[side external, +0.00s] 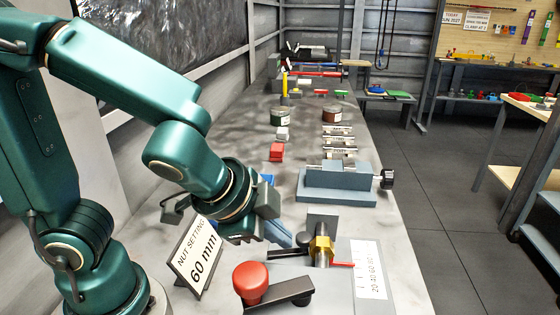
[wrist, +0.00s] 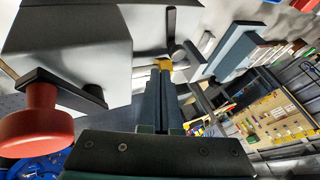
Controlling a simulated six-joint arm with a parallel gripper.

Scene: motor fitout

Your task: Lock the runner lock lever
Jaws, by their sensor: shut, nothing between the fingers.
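A brass nut (side external: 321,248), which appears to be the runner, sits on a metal shaft on a grey plate; it shows in the wrist view (wrist: 163,64). Beside it is a black lever (side external: 288,253), also in the wrist view (wrist: 172,22). A small red pointer or lever (side external: 343,264) sticks out to its right. Nearer the camera is a black arm (side external: 292,291) with a red knob (side external: 251,281); the knob is at left in the wrist view (wrist: 36,128). I cannot tell which one is the lock lever. My gripper (side external: 285,240) is shut and empty, left of the nut; its fingers (wrist: 160,78) point toward the nut.
A sign reading "NUT SETTING 60 mm" (side external: 194,257) stands left of the gripper. A scale card (side external: 369,269) lies right of the nut. A blue-grey vise-like fixture (side external: 335,184) with a black knob stands behind. Blocks and tins sit farther along the bench.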

